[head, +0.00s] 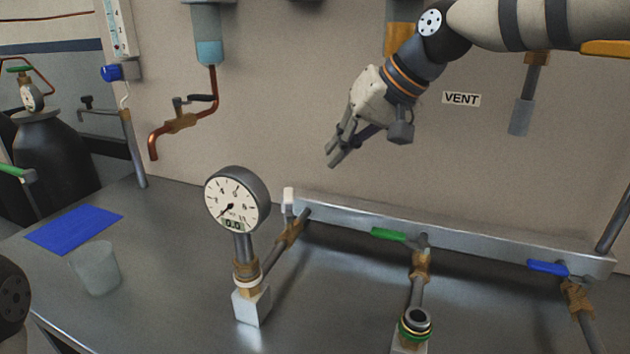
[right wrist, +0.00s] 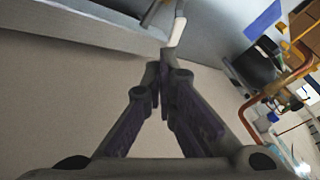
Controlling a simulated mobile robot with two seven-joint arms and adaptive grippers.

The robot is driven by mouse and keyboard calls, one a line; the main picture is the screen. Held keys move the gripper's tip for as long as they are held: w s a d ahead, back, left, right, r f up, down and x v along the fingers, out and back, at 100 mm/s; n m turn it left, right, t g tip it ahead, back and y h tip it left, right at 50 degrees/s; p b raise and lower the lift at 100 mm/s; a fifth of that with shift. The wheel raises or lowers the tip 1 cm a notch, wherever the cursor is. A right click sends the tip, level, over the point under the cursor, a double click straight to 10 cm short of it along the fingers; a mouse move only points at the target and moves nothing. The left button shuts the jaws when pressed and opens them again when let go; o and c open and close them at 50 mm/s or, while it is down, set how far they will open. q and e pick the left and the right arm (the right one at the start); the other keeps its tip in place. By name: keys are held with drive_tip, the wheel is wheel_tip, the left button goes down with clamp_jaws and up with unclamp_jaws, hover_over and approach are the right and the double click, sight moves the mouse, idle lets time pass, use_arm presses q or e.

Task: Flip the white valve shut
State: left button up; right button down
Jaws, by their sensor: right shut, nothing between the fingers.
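The white valve handle (head: 289,199) stands upright at the left end of the metal manifold bar (head: 480,232), behind the brass valve body (head: 290,232) on its pipe. In the right wrist view the white handle (right wrist: 176,33) shows just beyond my fingertips. My right gripper (head: 333,161) is in the air above and to the right of the white handle, in front of the wall, pointing down and left. Its fingers are shut with nothing between them and look apart from the handle. My left gripper is not in view.
A round gauge (head: 237,199) stands in front and left of the white handle. A green handle (head: 394,235) and a blue handle (head: 547,267) lie along the bar to the right. A clear cup (head: 95,268) and blue sheet (head: 74,229) are on the left bench.

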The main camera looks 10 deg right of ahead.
sight(289, 204)
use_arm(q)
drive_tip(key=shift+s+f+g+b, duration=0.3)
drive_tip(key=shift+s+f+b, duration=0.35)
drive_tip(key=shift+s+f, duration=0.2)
use_arm(e)
drive_tip(key=x, duration=1)
